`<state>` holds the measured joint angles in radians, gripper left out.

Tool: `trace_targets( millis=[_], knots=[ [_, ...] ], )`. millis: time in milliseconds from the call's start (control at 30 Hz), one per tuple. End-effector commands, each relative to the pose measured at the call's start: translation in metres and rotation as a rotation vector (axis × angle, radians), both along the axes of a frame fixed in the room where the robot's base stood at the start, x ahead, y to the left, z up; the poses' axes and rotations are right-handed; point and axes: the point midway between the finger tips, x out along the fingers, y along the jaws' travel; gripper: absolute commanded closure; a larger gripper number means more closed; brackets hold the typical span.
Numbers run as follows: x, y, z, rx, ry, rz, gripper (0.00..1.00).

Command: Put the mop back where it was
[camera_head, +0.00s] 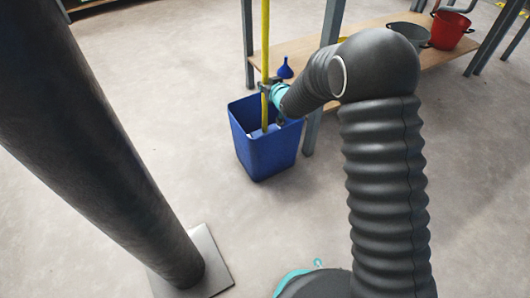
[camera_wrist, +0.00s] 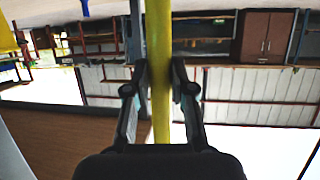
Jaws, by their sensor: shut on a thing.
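The mop's yellow handle (camera_head: 265,42) stands nearly upright in the head view, with its lower end inside a blue bin (camera_head: 267,155) on the floor. Inside the bin the mop's lower end is mostly hidden by the bin walls. My gripper (camera_head: 266,87) is shut on the handle just above the bin's rim. In the wrist view the yellow handle (camera_wrist: 158,40) runs between the two dark fingers of my gripper (camera_wrist: 160,85), which press on it from both sides.
A wooden shelf (camera_head: 375,45) on metal legs stands behind the bin, with a grey bucket (camera_head: 409,34) and a red bucket (camera_head: 449,29). A blue funnel (camera_head: 285,70) shows near the gripper. A dark column with a square base plate (camera_head: 205,265) stands left; the floor between is clear.

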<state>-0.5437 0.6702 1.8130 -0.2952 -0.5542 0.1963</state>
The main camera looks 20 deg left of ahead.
Motion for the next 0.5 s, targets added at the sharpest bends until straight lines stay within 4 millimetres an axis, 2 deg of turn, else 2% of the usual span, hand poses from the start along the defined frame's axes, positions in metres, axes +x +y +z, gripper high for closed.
trace_targets(
  millis=[167,500],
  knots=[
    [0.0,-0.002,-0.001,-0.004,-0.001,0.019,1.0],
    [0.0,-0.002,-0.052,-0.004,0.0,0.019,1.0]
  ],
)
